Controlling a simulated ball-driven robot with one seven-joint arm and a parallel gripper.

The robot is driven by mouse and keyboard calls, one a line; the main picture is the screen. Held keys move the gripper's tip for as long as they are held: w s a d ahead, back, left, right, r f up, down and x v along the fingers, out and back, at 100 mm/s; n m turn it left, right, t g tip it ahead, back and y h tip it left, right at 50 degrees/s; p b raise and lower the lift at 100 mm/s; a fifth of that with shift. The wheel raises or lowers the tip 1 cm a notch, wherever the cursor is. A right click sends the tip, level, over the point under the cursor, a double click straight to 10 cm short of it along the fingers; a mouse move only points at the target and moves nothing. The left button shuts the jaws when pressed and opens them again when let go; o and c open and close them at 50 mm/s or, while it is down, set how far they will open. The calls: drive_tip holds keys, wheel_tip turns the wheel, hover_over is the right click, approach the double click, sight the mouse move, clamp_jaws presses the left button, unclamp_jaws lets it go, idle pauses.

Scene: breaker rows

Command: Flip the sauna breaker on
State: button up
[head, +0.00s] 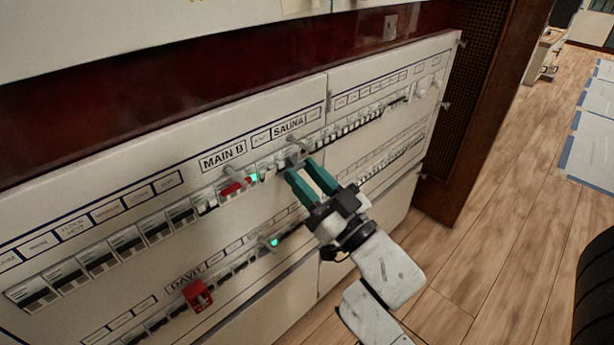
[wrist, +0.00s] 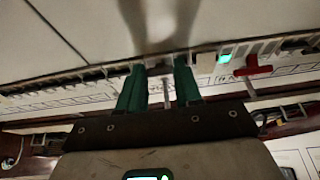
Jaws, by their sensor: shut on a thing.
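The SAUNA label (head: 288,125) is on the upper row of the white panel, right of the MAIN B label (head: 223,155). The grey sauna breaker (head: 292,160) sits below that label, partly hidden by my gripper. My gripper (head: 299,167) has its two green fingers at this breaker. In the wrist view my gripper (wrist: 159,68) has a finger on each side of the breaker's grey part (wrist: 158,71), shut on it. Whether the breaker is on or off I cannot tell.
A red breaker handle (head: 235,187) and a lit green light (head: 254,177) are just left of my gripper. Below are another green light (head: 274,242) and a red handle (head: 198,295). Small hooks stick out above the rows.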

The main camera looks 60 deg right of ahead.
sight(309, 147)
drive_tip(key=shift+c, duration=1)
